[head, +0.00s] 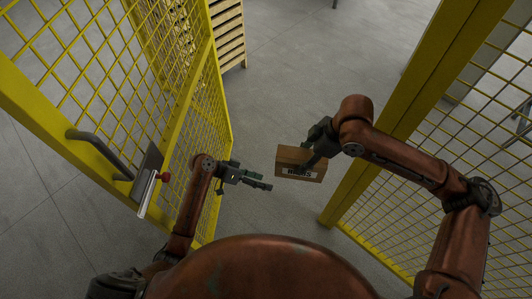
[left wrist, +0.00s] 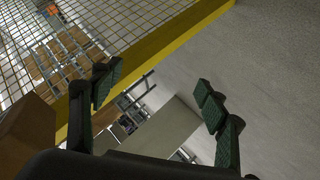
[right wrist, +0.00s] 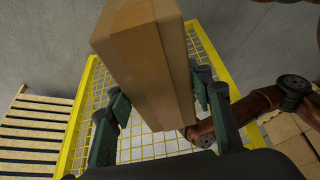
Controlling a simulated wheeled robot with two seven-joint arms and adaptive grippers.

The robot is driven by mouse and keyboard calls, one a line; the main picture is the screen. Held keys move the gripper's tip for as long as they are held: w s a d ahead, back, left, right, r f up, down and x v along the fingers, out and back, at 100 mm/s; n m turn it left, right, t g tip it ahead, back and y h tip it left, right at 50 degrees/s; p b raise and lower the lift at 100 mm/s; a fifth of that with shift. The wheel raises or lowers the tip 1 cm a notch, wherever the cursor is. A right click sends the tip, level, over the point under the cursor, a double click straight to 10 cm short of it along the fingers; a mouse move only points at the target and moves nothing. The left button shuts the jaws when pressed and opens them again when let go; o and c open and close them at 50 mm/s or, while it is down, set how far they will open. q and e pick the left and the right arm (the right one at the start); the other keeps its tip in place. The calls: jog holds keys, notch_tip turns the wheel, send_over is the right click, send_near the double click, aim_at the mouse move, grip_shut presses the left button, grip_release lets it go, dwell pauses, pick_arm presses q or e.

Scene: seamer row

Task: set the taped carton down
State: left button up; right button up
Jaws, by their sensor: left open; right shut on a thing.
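The taped carton (head: 290,158) is a small brown box with a dark-printed white label, in the middle of the head view. My right gripper (head: 316,158) is shut on it from above. In the right wrist view the carton (right wrist: 140,50), with a tape strip along it, sits between the two green-padded fingers. It appears held in the air, with grey floor behind it. My left gripper (head: 262,184) is open and empty, a little left of and below the carton. Its spread fingers show in the left wrist view (left wrist: 158,90). The carton's underside is hidden.
A yellow post (head: 400,120) and mesh panel stand at right. Slatted wooden pallets (head: 229,35) stand behind the gate. Grey floor (head: 300,70) between them is clear.

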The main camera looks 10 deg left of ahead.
pick_arm(q)
notch_tip(320, 180, up, 22)
jog(key=d+r+m+g+h, duration=0.1)
jog(key=d+m+g+h, duration=0.1)
jog(key=m, duration=0.9)
jog(key=x, duration=0.8)
jog(key=s+x, duration=0.1)
jog(key=x, duration=0.3)
jog(key=shift+f, duration=0.1)
jog(key=shift+c, duration=0.3)
jog(key=shift+w, duration=0.1)
jog(key=c, duration=1.7)
pick_arm(e)
jog(key=shift+o, duration=0.2)
jog(key=shift+s+a, duration=0.15)
jog(key=shift+s, duration=0.05)
pick_arm(q)
jog(key=shift+d, duration=0.1)
jog(key=shift+c, duration=0.5)
pick_arm(e)
jog(key=o, duration=1.8)
jog(key=shift+w, duration=0.1)
